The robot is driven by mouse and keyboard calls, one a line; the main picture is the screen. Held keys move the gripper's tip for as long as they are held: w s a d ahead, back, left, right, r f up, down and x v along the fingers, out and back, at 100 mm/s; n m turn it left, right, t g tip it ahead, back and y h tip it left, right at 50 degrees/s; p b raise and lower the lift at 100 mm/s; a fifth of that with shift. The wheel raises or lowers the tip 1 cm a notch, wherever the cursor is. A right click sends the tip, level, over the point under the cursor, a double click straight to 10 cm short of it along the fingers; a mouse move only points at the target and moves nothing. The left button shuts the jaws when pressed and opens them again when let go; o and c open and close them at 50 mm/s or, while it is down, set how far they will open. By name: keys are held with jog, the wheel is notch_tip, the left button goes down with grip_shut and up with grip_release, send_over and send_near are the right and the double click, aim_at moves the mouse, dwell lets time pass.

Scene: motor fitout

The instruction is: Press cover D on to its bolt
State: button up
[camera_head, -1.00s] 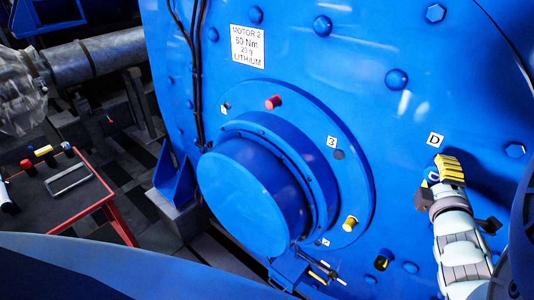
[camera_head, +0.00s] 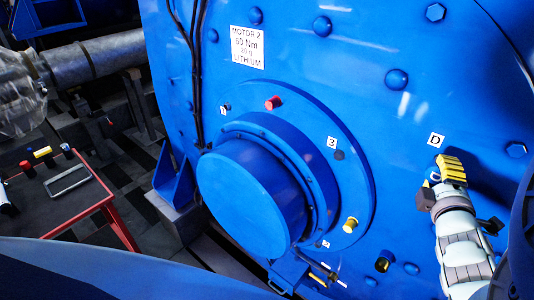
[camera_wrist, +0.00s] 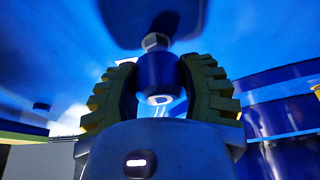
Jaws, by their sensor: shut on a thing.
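The hub has a red cover (camera_head: 273,103) near its top and a yellow cover (camera_head: 350,224) at lower right. A red-edged cart (camera_head: 115,218) with several small parts stands at left. Bolt heads stud the motor face.

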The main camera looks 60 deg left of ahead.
jog(key=shift+w+a+b, duration=0.3)
jog(key=shift+w+b, duration=0.05)
jog(key=shift+w, duration=0.35)
jog(key=shift+w+a+b, duration=0.25)
jog(key=shift+w+b, duration=0.1)
jog(key=shift+w, duration=0.35)
jog(key=o, duration=0.9)
jog(key=shift+o, duration=0.2)
jog(key=shift+d, duration=0.1)
jog(key=v, duration=1.2)
